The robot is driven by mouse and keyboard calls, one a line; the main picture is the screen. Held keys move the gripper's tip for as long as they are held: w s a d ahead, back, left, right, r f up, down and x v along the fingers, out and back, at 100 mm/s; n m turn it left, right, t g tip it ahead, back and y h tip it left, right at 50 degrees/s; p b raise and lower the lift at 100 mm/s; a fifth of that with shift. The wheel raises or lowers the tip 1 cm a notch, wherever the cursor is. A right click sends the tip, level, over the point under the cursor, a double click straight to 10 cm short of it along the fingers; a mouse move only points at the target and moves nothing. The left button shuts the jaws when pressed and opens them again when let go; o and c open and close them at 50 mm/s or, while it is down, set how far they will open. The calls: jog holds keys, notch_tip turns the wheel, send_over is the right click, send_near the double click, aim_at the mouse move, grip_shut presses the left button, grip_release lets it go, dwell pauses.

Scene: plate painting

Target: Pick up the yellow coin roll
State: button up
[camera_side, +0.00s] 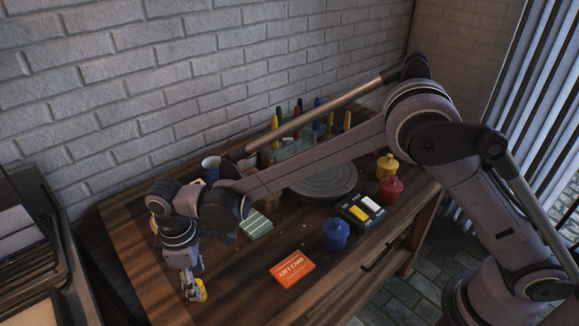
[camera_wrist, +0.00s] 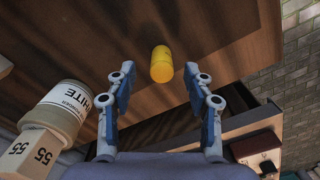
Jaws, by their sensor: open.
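The yellow coin roll (camera_wrist: 161,64) is a short yellow cylinder on the wooden table. In the wrist view it lies between and just beyond the two fingertips of my gripper (camera_wrist: 159,72), which is open. The fingers stand apart on either side and do not appear to touch it. In the side view the yellow roll (camera_side: 200,291) is at the table's front left, at the tip of my gripper (camera_side: 190,283). The gripper partly hides it there.
A white-labelled jar (camera_wrist: 62,108) and a block marked 55 (camera_wrist: 30,154) are left of my gripper in the wrist view. An orange gift card (camera_side: 292,268), a blue pot (camera_side: 336,235), a red pot (camera_side: 390,190) and a round grey turntable (camera_side: 335,184) are farther right on the table.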

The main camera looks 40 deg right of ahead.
jog(key=shift+a+f, duration=0.1)
jog(key=shift+f, duration=1.65)
grip_shut()
jog(key=shift+r, duration=0.1)
